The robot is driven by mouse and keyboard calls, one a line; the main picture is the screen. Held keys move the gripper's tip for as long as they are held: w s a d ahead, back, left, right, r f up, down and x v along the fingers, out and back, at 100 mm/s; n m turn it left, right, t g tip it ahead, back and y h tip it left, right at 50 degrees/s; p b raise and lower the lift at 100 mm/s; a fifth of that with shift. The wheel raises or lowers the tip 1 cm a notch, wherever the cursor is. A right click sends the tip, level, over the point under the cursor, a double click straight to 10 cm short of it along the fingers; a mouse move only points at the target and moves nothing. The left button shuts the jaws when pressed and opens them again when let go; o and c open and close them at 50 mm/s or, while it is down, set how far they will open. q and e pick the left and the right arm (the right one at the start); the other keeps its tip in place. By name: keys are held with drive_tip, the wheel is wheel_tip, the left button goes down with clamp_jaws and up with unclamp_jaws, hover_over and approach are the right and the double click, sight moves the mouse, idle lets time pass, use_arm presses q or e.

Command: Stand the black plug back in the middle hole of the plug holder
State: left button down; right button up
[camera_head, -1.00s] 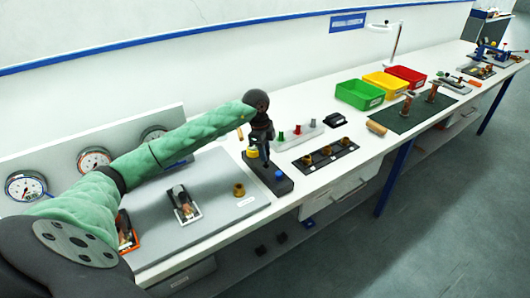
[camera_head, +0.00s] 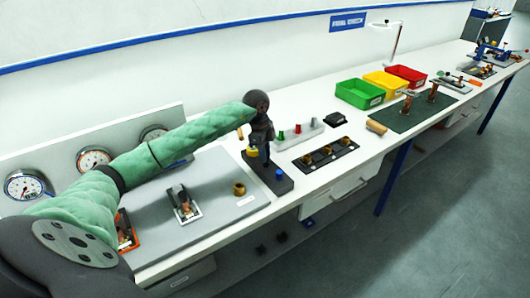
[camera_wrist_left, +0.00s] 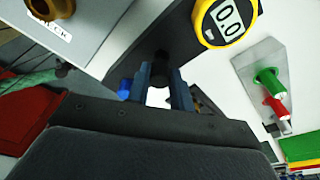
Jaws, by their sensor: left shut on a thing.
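My left gripper (camera_head: 265,158) points down over a dark block (camera_head: 284,187) with a blue cap (camera_head: 279,174) on it. In the left wrist view its two fingers (camera_wrist_left: 161,88) are shut on a dark piece, which I take for the black plug (camera_wrist_left: 160,70). The plug's lower end is hard to tell from the dark block behind it. The plug holder (camera_head: 309,134) is a pale bar to the right, carrying a green plug (camera_head: 280,136) and a red plug (camera_head: 298,129). These plugs also show in the left wrist view. My right gripper is out of view.
A yellow gauge (camera_wrist_left: 226,20) reading 0.0 stands close beside my left gripper. A black plate (camera_head: 327,155) with brass fittings lies right of the block. A grey mat (camera_head: 220,205) with a brass ring (camera_head: 239,189) lies to the left. Green, yellow and red bins stand farther back.

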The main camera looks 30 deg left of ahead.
use_arm(q)
drive_tip(key=shift+f+b, duration=0.6)
drive_tip(key=shift+f, duration=0.5)
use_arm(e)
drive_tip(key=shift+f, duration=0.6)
use_arm(q)
drive_tip(key=c, duration=1.1)
unclamp_jaws()
drive_tip(key=shift+c, duration=0.2)
wheel_tip(320, 180, up, 8)
drive_tip(key=a+b, duration=0.1)
drive_tip(key=b, duration=0.1)
drive_tip(key=shift+s+a+b, duration=0.15)
drive_tip(key=shift+b, duration=0.2)
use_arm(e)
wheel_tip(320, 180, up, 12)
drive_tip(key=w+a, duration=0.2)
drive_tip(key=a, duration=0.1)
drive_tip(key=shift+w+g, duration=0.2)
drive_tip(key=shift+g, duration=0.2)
use_arm(q)
drive_tip(key=shift+f, duration=0.1)
